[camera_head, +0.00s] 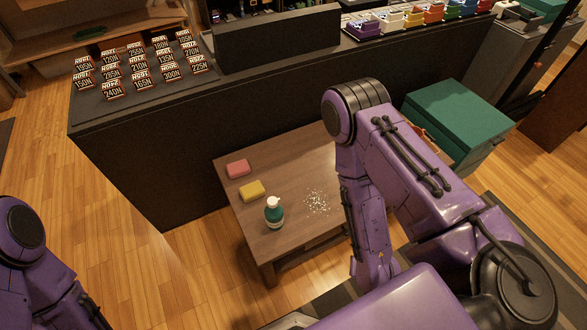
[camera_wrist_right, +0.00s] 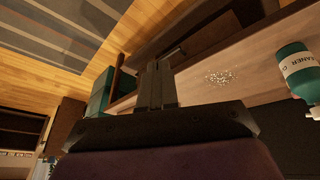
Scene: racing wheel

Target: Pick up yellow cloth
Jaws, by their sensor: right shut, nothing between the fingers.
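The yellow cloth (camera_head: 252,190), a small block-like piece, lies flat on the low wooden table (camera_head: 300,160), near its left edge. It does not show in the right wrist view. My right gripper (camera_wrist_right: 158,70) is shut and empty in the right wrist view, in front of the table's side. In the head view my right arm hangs over the table's right part, away from the cloth, and its fingertips cannot be made out. My left arm shows at the lower left, with its gripper out of view.
A pink piece (camera_head: 238,168) lies just behind the yellow cloth. A green pump bottle (camera_head: 274,213) stands in front of it, and white crumbs (camera_head: 317,201) are scattered to the right. A dark counter (camera_head: 150,160) rises behind the table, and a green cabinet (camera_head: 460,115) stands at right.

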